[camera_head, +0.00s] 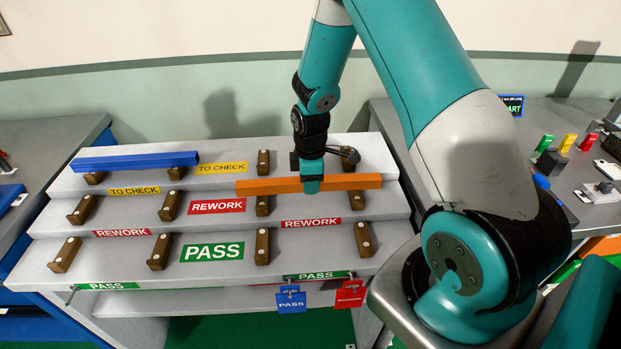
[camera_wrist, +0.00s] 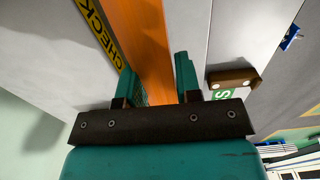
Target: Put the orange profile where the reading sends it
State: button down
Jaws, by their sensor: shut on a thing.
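The orange profile (camera_head: 350,182) lies crosswise at the right half of the stepped rack (camera_head: 120,262), near the front edge of the top TO CHECK step. My gripper (camera_head: 312,185) is shut on it around its middle. The orange profile also runs between both teal fingers in the wrist view (camera_wrist: 146,45). I cannot tell whether it touches the rack or hangs just above it. The REWORK sign (camera_head: 217,206) marks the middle step, and the PASS sign (camera_head: 212,252) marks the lowest step. A small screen (camera_head: 513,104) at the right is partly hidden by my arm; no reading is legible.
A blue profile (camera_head: 135,161) rests on wooden supports at the top left. The wooden supports (camera_head: 158,252) on the middle and lowest steps are empty. Side tables (camera_head: 60,134) flank the rack.

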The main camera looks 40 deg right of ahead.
jog(key=shift+f, duration=0.7)
jog(key=shift+f+b, duration=0.3)
jog(key=shift+b, duration=0.15)
jog(key=c, duration=0.7)
grip_release()
jog(key=shift+c, duration=0.2)
jog(key=shift+r, duration=0.1)
notch_tip(320, 180, up, 17)
jog(key=b, duration=0.2)
jog(key=shift+r, duration=0.15)
